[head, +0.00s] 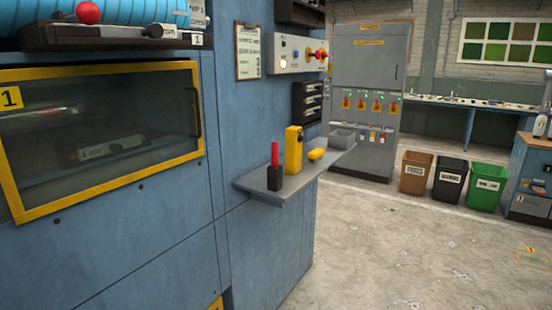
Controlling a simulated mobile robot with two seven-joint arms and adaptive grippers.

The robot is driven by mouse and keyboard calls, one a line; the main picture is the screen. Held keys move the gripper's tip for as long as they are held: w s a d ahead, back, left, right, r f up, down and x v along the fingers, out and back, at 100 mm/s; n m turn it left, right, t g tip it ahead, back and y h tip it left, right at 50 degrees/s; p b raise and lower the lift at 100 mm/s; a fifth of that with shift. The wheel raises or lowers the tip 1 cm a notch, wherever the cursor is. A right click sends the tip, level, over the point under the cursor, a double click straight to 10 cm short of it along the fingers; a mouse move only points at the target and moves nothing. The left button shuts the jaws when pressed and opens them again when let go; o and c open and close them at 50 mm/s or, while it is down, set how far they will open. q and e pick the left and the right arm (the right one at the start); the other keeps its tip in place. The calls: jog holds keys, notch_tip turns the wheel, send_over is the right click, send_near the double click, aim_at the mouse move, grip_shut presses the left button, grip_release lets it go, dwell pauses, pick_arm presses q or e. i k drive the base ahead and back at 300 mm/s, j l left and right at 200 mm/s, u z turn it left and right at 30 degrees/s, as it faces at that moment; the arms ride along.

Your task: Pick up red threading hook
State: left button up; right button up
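A slim red upright piece (274,154) stands in a dark block (275,178) on the small grey shelf (285,196) on the side of the blue machine. It looks like the handle of the red threading hook, but its lower part is hidden in the block and no hook shape shows. Neither of my grippers is in view.
On the same shelf are a yellow upright box (293,150), a small yellow object (317,154) and a grey tray (342,138). The blue machine (110,225) fills the left. Brown (416,174), black (450,180) and green (486,188) bins stand at right. The floor (400,255) in front is clear.

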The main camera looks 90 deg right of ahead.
aim_at(274, 144)
jog(key=z, duration=2.75)
jog(key=u, duration=2.7)
jog(key=l+z, duration=0.25)
jog(key=z, duration=0.25)
jog(key=i+l+z, duration=0.15)
jog(key=z, duration=0.3)
jog(key=i+l+z, duration=0.15)
jog(key=l+z, duration=0.15)
jog(key=z, duration=0.2)
